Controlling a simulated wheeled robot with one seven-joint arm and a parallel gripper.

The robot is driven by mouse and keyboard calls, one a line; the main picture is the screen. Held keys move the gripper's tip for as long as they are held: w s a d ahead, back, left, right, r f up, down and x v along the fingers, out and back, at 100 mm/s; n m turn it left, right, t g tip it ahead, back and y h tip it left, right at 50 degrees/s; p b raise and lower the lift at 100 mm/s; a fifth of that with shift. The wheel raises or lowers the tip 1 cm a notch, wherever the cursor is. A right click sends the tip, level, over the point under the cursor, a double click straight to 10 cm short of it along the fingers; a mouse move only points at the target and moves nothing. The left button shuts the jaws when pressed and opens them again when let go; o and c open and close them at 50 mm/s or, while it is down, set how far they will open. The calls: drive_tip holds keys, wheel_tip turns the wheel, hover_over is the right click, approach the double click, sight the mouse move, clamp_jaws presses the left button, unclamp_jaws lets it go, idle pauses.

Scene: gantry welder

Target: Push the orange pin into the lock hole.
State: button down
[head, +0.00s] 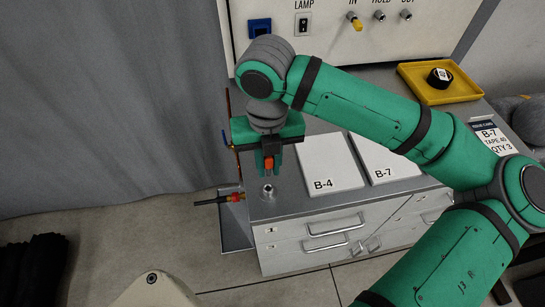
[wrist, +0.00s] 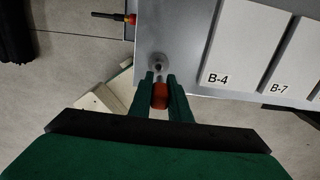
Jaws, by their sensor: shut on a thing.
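My gripper (head: 268,165) is shut on the orange pin (head: 268,163). It points down over the left end of the grey cabinet top. The pin also shows in the wrist view (wrist: 160,96) between the two green fingers. The lock hole (head: 267,190) is in a small round metal fitting on the cabinet's front left corner. In the wrist view the fitting (wrist: 158,62) lies just beyond the fingertips. The pin appears above the fitting and apart from it in the head view. The pin's lower tip is hard to make out.
White panels marked B-4 (head: 331,165) and B-7 (head: 385,162) lie on the cabinet top. A yellow tray (head: 418,81) with a black roll (head: 439,77) is at the back right. A red and black tool (head: 220,199) sticks out at the cabinet's left side.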

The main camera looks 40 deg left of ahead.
sight(268, 175)
drive_tip(key=shift+s+f, duration=0.2)
drive_tip(key=shift+f, duration=2.15)
drive_tip(key=shift+f, duration=0.75)
drive_tip(key=shift+f, duration=0.3)
